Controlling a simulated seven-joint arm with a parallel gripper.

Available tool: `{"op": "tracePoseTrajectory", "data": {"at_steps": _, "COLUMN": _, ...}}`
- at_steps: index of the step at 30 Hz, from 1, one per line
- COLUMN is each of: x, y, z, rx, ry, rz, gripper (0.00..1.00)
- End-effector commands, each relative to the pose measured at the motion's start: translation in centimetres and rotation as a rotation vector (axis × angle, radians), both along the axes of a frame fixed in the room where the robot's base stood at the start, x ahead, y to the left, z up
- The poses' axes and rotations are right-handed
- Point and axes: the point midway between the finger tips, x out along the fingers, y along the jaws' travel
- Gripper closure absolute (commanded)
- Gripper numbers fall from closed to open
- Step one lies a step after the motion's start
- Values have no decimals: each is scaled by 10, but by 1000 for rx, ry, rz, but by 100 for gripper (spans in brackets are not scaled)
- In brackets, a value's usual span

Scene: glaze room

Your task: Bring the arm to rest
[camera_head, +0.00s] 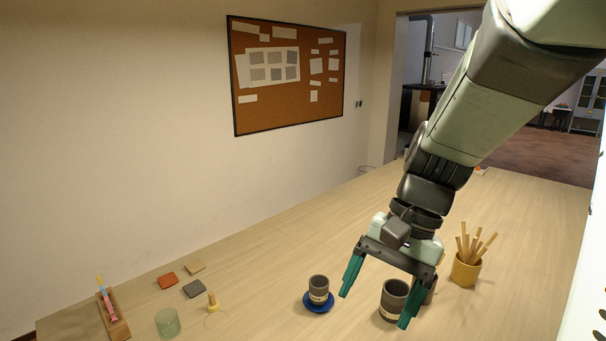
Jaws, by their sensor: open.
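My arm reaches down from the upper right in the head view. My gripper (378,290) has its two green fingers spread apart, with nothing held between them. A dark grey cup (393,300) with a pale band stands upright on the table, close to the right finger. Whether the finger touches it I cannot tell. Another dark cup (318,288) stands on a blue saucer (318,307), left of the left finger. A further dark cup (429,292) is partly hidden behind the right finger.
A yellow pot (466,272) of wooden sticks stands right of the gripper. At the left of the table (250,265) are a wooden rack (113,316), a greenish glass (167,322), small tiles (193,289) and a wooden-handled tool (212,303). The table's middle left is clear.

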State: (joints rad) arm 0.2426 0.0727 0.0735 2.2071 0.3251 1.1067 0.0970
Motion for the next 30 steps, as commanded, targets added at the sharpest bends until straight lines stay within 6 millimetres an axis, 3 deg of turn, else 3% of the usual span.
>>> {"op": "tracePoseTrajectory", "data": {"at_steps": 1, "x": -8, "y": 2, "z": 16, "rx": -45, "ry": -72, "rz": 43, "gripper": 17}}
{"op": "tracePoseTrajectory", "data": {"at_steps": 6, "x": -37, "y": 3, "z": 56, "rx": -184, "ry": -298, "rz": 175, "gripper": 17}}
{"op": "tracePoseTrajectory", "data": {"at_steps": 13, "x": -74, "y": 0, "z": 96, "rx": -320, "ry": -584, "rz": 316, "gripper": 17}}
{"op": "tracePoseTrajectory", "data": {"at_steps": 18, "x": -90, "y": -4, "z": 105, "rx": -373, "ry": -696, "rz": 378, "gripper": 17}}
{"op": "tracePoseTrajectory", "data": {"at_steps": 30, "x": -91, "y": -4, "z": 105, "rx": -375, "ry": -700, "rz": 381, "gripper": 17}}
